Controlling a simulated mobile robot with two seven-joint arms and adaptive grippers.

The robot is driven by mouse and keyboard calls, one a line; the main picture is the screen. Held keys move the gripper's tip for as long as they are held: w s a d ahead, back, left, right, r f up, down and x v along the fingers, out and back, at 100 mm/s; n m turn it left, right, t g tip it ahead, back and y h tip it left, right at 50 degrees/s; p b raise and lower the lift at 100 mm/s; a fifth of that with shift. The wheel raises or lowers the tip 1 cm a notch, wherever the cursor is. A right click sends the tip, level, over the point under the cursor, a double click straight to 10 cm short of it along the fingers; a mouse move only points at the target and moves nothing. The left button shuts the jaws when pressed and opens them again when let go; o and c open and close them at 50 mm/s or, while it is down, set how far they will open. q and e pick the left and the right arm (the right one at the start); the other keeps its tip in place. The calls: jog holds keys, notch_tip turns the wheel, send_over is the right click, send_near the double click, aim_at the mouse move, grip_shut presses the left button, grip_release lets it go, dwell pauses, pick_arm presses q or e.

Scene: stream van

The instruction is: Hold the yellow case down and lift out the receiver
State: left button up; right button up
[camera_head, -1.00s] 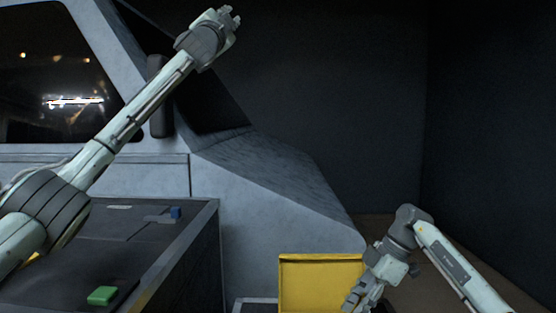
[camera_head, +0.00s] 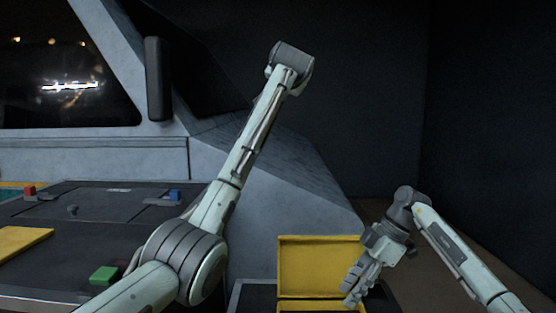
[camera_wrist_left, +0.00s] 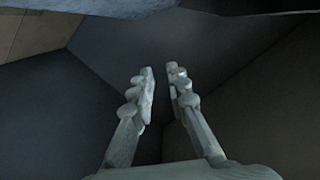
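The yellow case (camera_head: 318,264) is at the bottom centre of the head view, with its lid standing up and a strip of its lower part showing at the picture's edge. The receiver does not show. My right gripper (camera_head: 354,288) points down at the case's right side, overlapping it in the picture; I cannot tell whether it touches, and its finger gap is unclear. My left arm reaches up over the middle of the head view, its gripper hidden behind the wrist. In the left wrist view the left gripper (camera_wrist_left: 160,72) has its fingers apart with nothing between them.
A dark worktop (camera_head: 105,205) on the left carries a green block (camera_head: 104,275), a blue block (camera_head: 175,195), a red block (camera_head: 29,191) and a yellow panel (camera_head: 22,241). A sloped grey van body (camera_head: 290,190) stands behind. Dark walls close off the right.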

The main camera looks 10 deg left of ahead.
pick_arm(q)
notch_tip(320, 180, down, 11)
jog(key=s+a+n+g+y, duration=0.1)
jog(key=a+n+g, duration=0.1)
jog(key=a+g, duration=0.15)
jog(key=n+g+h, duration=0.2)
jog(key=n+g, duration=0.1)
jog(key=g, duration=0.7)
send_over(283, 306)
jog(key=a, duration=0.4)
notch_tip(283, 306, down, 27)
jog(key=s+d+f+g, duration=0.1)
jog(key=f, duration=0.1)
jog(key=s+d+f+g+h, duration=0.1)
jog(key=s+f, duration=0.1)
jog(key=f, duration=0.1)
jog(key=s+d+f+n+g+h, duration=0.1)
jog(key=s+f, duration=0.1)
jog(key=f, duration=0.1)
jog(key=shift+s+d+f, duration=0.2)
jog(key=shift+s+d, duration=0.05)
jog(key=shift+d, duration=0.05)
notch_tip(283, 306, down, 8)
jog(key=shift+r, duration=0.25)
jog(key=shift+c, duration=0.3)
grip_shut()
